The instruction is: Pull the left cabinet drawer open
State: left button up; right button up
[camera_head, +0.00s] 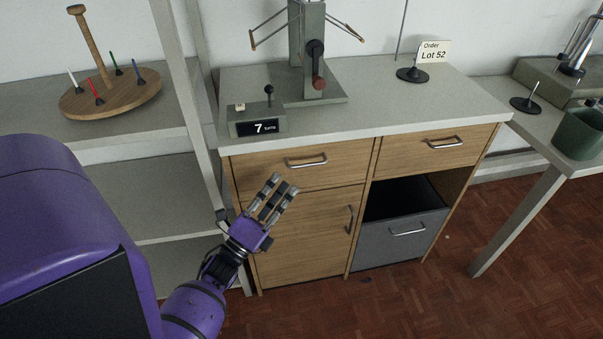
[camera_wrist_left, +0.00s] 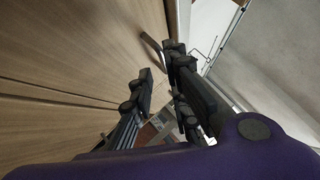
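The left drawer (camera_head: 345,167) of the wooden cabinet is shut, its front flush with the cabinet face. Its metal bar handle (camera_head: 306,161) is in clear view in the head view. My left gripper (camera_head: 283,183) is in front of the cabinet, its fingertips just below and left of the handle and apart from it in the picture. In the left wrist view the fingers of the left gripper (camera_wrist_left: 160,65) are spread with nothing between them. A metal bar (camera_wrist_left: 152,45), apparently the handle, shows just beyond the fingertips. My right gripper is in neither view.
Below the drawer is a cabinet door (camera_head: 310,235) with an upright handle. A shut right drawer (camera_head: 465,152) sits above a grey bin (camera_head: 385,245). The counter (camera_head: 385,110) holds a counter box (camera_head: 257,121) reading 7. A shelf post (camera_head: 190,100) stands close left.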

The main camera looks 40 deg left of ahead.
aim_at(298, 166)
pick_arm(q)
jog(key=p+x, duration=0.1)
jog(key=x, duration=0.6)
jog(key=shift+r, duration=0.3)
jog(key=shift+w, duration=0.3)
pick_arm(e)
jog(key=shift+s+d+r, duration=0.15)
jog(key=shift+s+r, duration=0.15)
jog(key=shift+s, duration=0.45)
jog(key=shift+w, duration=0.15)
pick_arm(q)
grip_shut()
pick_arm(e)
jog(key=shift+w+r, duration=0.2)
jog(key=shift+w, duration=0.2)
